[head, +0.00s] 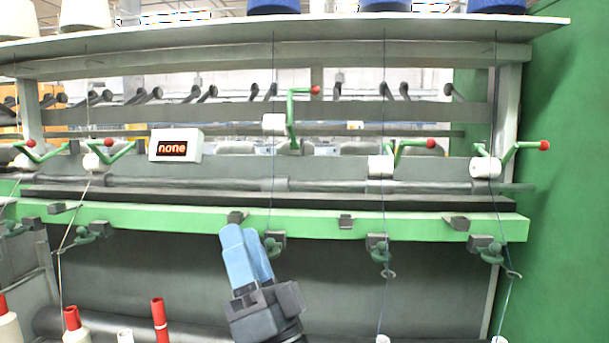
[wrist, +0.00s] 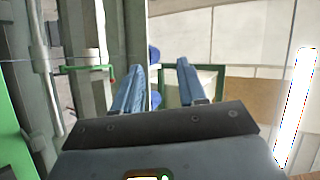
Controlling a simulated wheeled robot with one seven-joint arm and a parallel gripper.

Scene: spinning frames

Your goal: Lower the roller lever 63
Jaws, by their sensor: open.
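Several green roller levers with red knobs and white rollers line the machine's rail in the head view. The middle lever (head: 291,122) stands upright, its knob (head: 315,90) high and its white roller (head: 274,124) beside it. The right-middle lever (head: 402,153), the far right lever (head: 510,153) and the two left levers (head: 122,153) (head: 40,155) slant lower. I read no number 63 on any. My gripper (head: 244,232), blue-fingered, is open and empty, below and left of the upright lever, overlapping the green beam's lower edge. The wrist view shows both fingers apart (wrist: 160,85) and a green lever (wrist: 85,68) to their left.
A small display (head: 175,147) reads "none". The green beam (head: 320,217) carries dark blocks and thread hooks. Thin threads hang down past the rollers. Red and white spools (head: 75,325) stand at lower left; a green wall (head: 570,180) closes the right side.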

